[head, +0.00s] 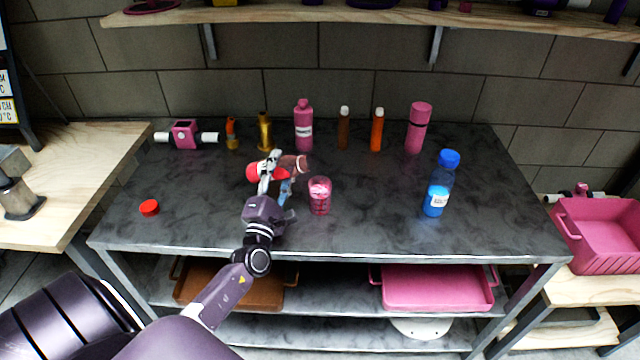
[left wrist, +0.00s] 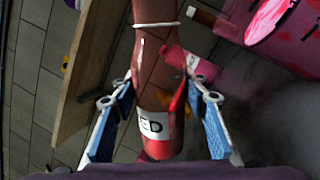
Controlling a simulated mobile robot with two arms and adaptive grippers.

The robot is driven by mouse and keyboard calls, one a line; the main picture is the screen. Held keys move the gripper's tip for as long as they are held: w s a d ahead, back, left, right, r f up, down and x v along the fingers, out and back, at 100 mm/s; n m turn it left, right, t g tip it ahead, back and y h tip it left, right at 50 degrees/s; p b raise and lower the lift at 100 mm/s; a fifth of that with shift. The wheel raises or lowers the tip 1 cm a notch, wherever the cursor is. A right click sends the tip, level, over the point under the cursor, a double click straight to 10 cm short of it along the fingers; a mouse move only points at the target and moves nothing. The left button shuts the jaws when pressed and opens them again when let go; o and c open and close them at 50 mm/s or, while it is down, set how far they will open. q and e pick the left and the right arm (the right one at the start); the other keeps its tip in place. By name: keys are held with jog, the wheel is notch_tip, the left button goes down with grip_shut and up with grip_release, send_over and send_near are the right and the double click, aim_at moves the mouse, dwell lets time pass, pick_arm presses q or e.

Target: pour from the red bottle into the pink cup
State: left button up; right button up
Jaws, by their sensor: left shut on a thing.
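The red bottle (head: 256,172) is held above the table, tipped nearly level with its open end to the right. It also shows in the left wrist view (left wrist: 158,143), with a white label ending in "ED" and red liquid inside. My left gripper (head: 276,177) is shut around its body; its blue pads show on both sides in the left wrist view (left wrist: 160,95). The pink cup (head: 319,197) stands upright on the table, just right of and below the bottle's mouth. No stream of liquid can be made out. My right gripper is not in view.
A red cap (head: 149,207) lies at the table's left. Along the back stand a pink bottle (head: 304,130), brown and orange tubes (head: 376,133) and a pink flask (head: 418,130). A blue bottle (head: 437,195) stands at right. The front middle is clear.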

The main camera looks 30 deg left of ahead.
pick_arm(q)
jog(key=n, duration=0.2)
jog(key=d+f+n+g+y, duration=0.1)
jog(key=n, duration=0.1)
jog(key=shift+w, duration=0.1)
jog(key=n+p, duration=0.1)
jog(key=r+n+p, duration=0.1)
jog(key=n+g+p, duration=0.1)
jog(key=n, duration=0.1)
jog(key=shift+r+y, duration=0.3)
jog(key=n, duration=0.1)
jog(key=n+p, duration=0.1)
jog(key=shift+a+n+g+p, duration=0.3)
jog(key=shift+a+n+g, duration=0.05)
jog(key=shift+n+g, duration=0.05)
jog(key=n, duration=0.1)
jog(key=n+p, duration=0.1)
jog(key=n, duration=0.1)
jog(key=shift+a+f+n+g, duration=0.25)
jog(key=shift+f+n+g, duration=0.05)
jog(key=shift+g, duration=0.1)
notch_tip(320, 180, up, 5)
jog(key=p, duration=0.5)
jog(key=shift+f, duration=0.1)
